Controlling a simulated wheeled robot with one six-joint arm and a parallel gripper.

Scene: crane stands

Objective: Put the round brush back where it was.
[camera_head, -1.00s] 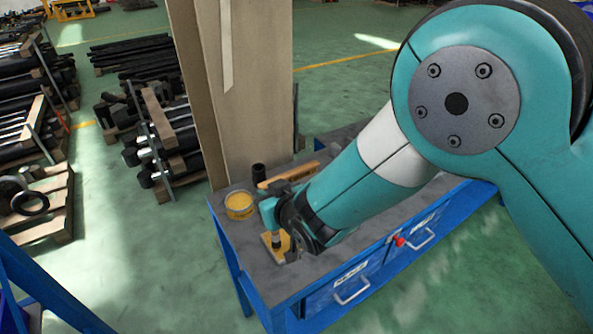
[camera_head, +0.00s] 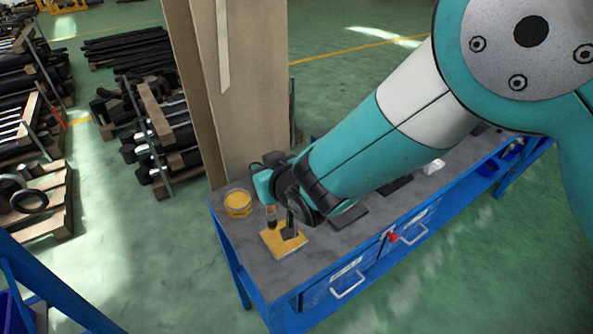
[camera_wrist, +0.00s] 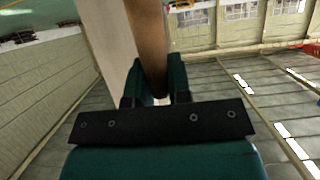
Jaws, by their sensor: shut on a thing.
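My gripper (camera_head: 268,185) is above the near left end of the workbench (camera_head: 235,235) and is shut on the round brush (camera_head: 271,220). In the head view the brush's dark lower end points down over a square yellow board (camera_head: 268,248), and it looks roughly upright. I cannot tell whether it touches the board.
A yellow tub (camera_head: 238,204) stands left of my gripper at the bench's corner. A tall beige panel (camera_head: 245,100) rises behind. Dark flat items (camera_head: 350,215) lie under my arm along the bench. Blue drawers (camera_head: 347,280) face front. The bench's front left corner is clear.

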